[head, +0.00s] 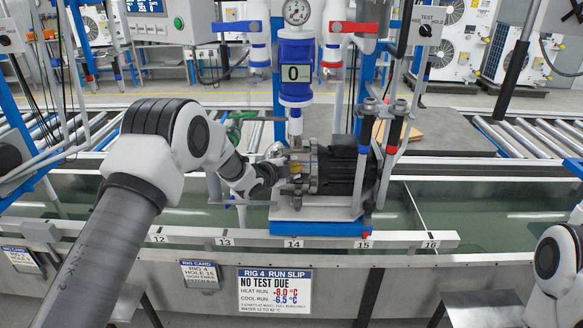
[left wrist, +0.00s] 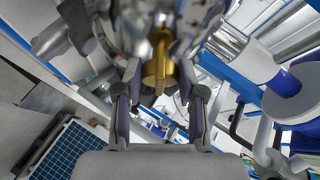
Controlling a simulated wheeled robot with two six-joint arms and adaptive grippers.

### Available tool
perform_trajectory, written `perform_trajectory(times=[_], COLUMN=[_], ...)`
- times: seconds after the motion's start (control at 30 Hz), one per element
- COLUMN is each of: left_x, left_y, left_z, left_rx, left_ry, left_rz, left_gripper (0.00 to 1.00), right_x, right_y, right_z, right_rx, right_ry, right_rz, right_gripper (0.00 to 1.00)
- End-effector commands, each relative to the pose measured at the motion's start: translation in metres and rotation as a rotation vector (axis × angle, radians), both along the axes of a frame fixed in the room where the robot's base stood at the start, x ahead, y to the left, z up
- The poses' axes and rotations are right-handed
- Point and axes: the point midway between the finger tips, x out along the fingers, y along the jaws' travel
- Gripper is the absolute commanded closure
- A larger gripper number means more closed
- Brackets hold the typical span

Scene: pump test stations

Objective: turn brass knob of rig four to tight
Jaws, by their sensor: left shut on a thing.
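The brass knob (head: 296,167) sits on the near left side of the rig four pump (head: 338,170), above its blue base.
The rig 4 run slip (head: 275,291) reads "NO TEST DUE". A numbered rail (head: 400,238) runs along the water trough's front. A blue-and-white column with a "0" display (head: 296,73) and a gauge (head: 296,12) stands above the pump. Pipes (head: 391,150) stand close on its right.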

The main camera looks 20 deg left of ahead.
Motion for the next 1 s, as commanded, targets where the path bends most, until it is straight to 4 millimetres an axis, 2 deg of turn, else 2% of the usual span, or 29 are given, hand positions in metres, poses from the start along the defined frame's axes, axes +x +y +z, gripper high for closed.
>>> perform_trajectory(times=[0.37, 0.87, 0.9, 0.97, 1.0], left_x=[0.001, 0.0011, 0.0011, 0.0011, 0.0011], left_y=[0.0002, 0.0001, 0.0, 0.0001, 0.0001], left_z=[0.0027, 0.0018, 0.0018, 0.0018, 0.0018], left_rx=[0.141, 0.16, 0.16, 0.16, 0.159], left_ry=[0.04, 0.046, 0.046, 0.046, 0.046], left_rz=[-0.084, -0.097, -0.097, -0.097, -0.097], left_gripper=[0.96, 0.96, 0.57, 0.36, 0.36], right_x=[0.0, 0.0, 0.0, 0.0, 0.0], right_y=[0.0, 0.0, 0.0, 0.0, 0.0], right_z=[0.0122, 0.0128, 0.0128, 0.0128, 0.0128], right_rx=[0.0, 0.0, 0.0, 0.0, 0.0], right_ry=[0.0, 0.0, 0.0, 0.0, 0.0], right_rz=[0.0, 0.0, 0.0, 0.0, 0.0], right_gripper=[0.6, 0.6, 0.6, 0.6, 0.6])
